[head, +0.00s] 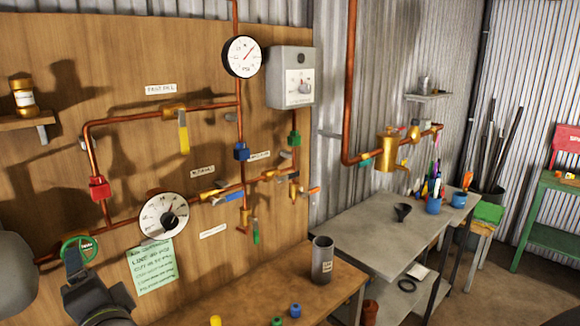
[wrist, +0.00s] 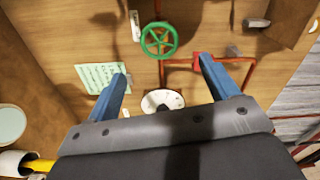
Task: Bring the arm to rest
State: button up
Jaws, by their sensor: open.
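My gripper (wrist: 163,67) is open, its two blue fingers spread with nothing between their tips. In the wrist view the green handwheel (wrist: 159,40) lies beyond the fingertips, apart from them. In the head view my dark wrist shows at the lower left, just below the same green handwheel (head: 72,250), partly covering it; the fingers are hard to make out there. The lower white gauge (wrist: 162,101) shows in the wrist view between the fingers, partly hidden by my gripper body.
Copper pipes with coloured valves run over the wooden board (head: 215,75). A green note (head: 152,267) hangs below the lower gauge. A wooden bench (head: 270,290) holds a dark cylinder (head: 322,260) and small coloured caps. A grey metal table (head: 375,235) stands to the right.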

aim_at(80, 247)
jog(key=v, duration=0.5)
jog(key=x, duration=1.7)
jog(key=shift+w+a+f, duration=0.15)
jog(key=shift+w, duration=0.05)
jog(key=shift+s+m, duration=0.15)
jog(key=shift+m, duration=0.65)
jog(key=v, duration=1)
